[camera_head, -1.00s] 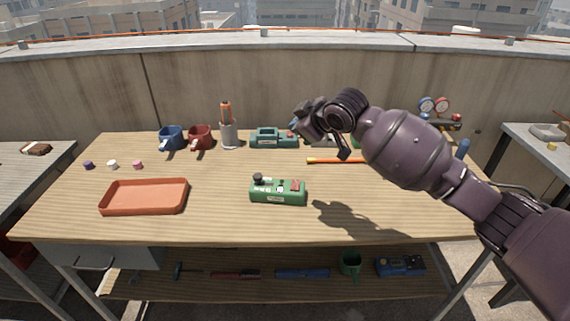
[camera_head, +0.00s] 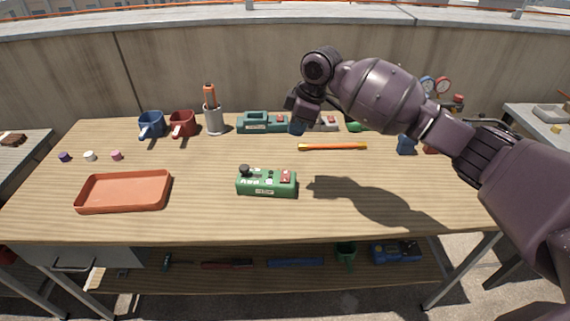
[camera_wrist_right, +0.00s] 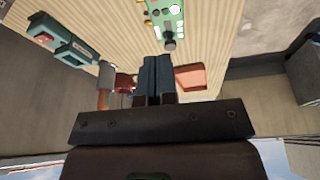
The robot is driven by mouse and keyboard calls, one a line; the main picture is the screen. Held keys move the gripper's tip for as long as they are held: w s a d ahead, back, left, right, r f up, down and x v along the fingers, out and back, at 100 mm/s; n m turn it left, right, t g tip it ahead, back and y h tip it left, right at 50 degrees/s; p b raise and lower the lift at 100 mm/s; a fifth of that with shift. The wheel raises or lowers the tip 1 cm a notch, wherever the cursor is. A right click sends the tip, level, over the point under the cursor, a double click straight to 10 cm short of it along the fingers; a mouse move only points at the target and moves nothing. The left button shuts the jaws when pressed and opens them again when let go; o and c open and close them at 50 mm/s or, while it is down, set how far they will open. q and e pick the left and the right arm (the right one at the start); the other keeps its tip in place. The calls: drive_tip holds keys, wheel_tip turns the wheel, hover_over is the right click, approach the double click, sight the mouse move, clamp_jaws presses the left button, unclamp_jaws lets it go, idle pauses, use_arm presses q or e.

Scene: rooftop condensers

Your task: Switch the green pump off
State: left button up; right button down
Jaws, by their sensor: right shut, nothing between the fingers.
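A bright green box (camera_head: 266,183) with a black knob, small controls and a red switch stands at the middle front of the bench; its label is too small to read. It also shows at the top of the right wrist view (camera_wrist_right: 168,14). A teal-green pump-like unit (camera_head: 256,124) with a handle and red switch stands at the back; it is at upper left in the right wrist view (camera_wrist_right: 62,38). My right gripper (camera_head: 297,127) is shut and empty, pointing down above the bench, behind and right of the green box, touching neither. My left gripper is out of view.
An orange tray (camera_head: 124,192) lies at left front. An orange stick (camera_head: 333,147) lies right of centre. The bench between tray and green box is clear.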

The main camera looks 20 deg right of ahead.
sight(282, 172)
drive_tip(key=b+x, duration=0.1)
drive_tip(key=x, duration=0.3)
drive_tip(key=b+x, duration=0.1)
drive_tip(key=x, duration=0.3)
drive_tip(key=b+x, duration=0.1)
drive_tip(key=x, duration=0.4)
drive_tip(key=shift+s+d, duration=0.1)
drive_tip(key=shift+d, duration=0.25)
drive_tip(key=shift+f, duration=0.55)
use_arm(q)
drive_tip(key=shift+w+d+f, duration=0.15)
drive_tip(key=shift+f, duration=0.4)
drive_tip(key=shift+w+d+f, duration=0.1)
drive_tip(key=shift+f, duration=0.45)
